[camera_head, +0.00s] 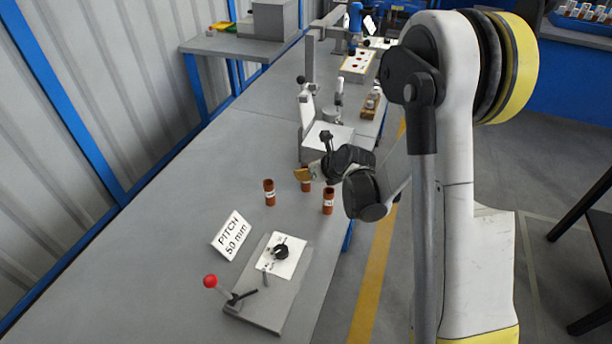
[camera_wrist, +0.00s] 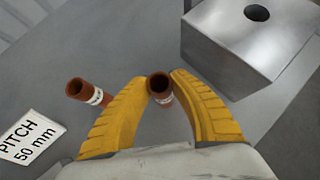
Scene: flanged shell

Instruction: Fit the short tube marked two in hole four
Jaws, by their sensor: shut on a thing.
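My gripper (camera_wrist: 160,79) has its yellow fingers closed around a short reddish-brown tube (camera_wrist: 162,98), seen from above with its open end up. In the head view my gripper (camera_head: 304,174) is at the same tube (camera_head: 306,186), which looks upright. A second tube (camera_head: 269,193) stands to its left and also shows in the wrist view (camera_wrist: 84,92). A third tube (camera_head: 328,201) stands to the right. The tubes carry white labels, but I cannot read their numbers. A grey metal block (camera_wrist: 235,45) with one dark hole (camera_wrist: 257,12) is beyond the fingers; no hole number is legible.
A sign reading PITCH 50 mm (camera_head: 231,236) stands on the grey bench (camera_head: 165,240). A clamp stand (camera_head: 309,80) rises behind. The left bench surface is clear.

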